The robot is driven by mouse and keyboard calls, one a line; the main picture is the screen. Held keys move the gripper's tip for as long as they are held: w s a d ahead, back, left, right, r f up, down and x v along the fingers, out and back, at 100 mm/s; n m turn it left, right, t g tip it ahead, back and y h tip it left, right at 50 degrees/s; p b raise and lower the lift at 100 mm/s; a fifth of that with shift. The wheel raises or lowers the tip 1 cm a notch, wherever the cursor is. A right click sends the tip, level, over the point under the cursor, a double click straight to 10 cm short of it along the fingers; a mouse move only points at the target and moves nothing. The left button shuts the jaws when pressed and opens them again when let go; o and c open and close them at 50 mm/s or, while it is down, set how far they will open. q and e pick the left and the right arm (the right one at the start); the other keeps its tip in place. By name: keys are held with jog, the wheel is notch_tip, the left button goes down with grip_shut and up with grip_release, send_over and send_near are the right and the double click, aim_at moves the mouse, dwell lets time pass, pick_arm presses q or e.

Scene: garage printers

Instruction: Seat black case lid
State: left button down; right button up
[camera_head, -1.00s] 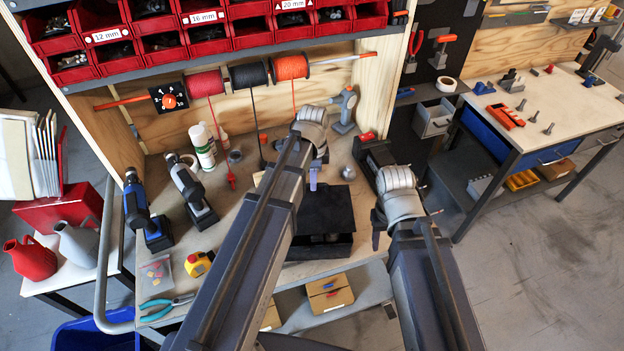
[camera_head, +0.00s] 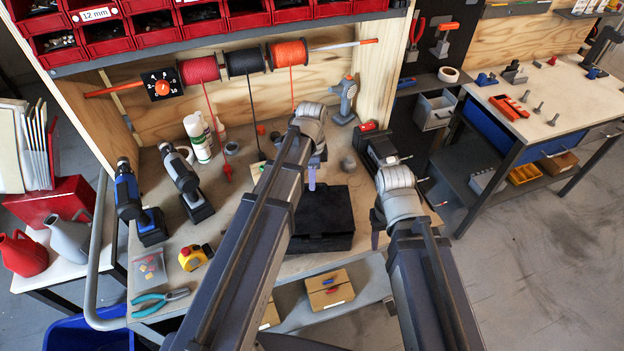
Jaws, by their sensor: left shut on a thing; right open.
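The black case (camera_head: 326,243) stands on the wooden bench. Its black lid (camera_head: 330,208) lies over its top, close to flush along the front edge. I cannot tell whether the lid is fully down, and my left arm covers the left side. My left gripper (camera_head: 312,182) is at the lid's back part, shut on it; the fingertips are partly hidden by the wrist. My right gripper (camera_head: 377,228) is open and empty, just right of the case, and mostly hidden by its own wrist.
Two drills (camera_head: 137,205) (camera_head: 186,183), a tape measure (camera_head: 195,257) and pliers (camera_head: 160,301) stand or lie on the bench's left. A black tool (camera_head: 375,148) is behind the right wrist.

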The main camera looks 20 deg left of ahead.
pick_arm(q)
jog(key=shift+f+b, duration=0.95)
jog(key=shift+f, duration=0.05)
dwell(0.9)
jog(key=c, duration=0.8)
grip_release()
jog(key=shift+r, duration=0.15)
jog(key=r+p, duration=0.7)
jog(key=p, duration=0.1)
jog(key=shift+w+a+r, duration=0.1)
jog(key=shift+w+r, duration=0.2)
jog(key=shift+w, duration=0.05)
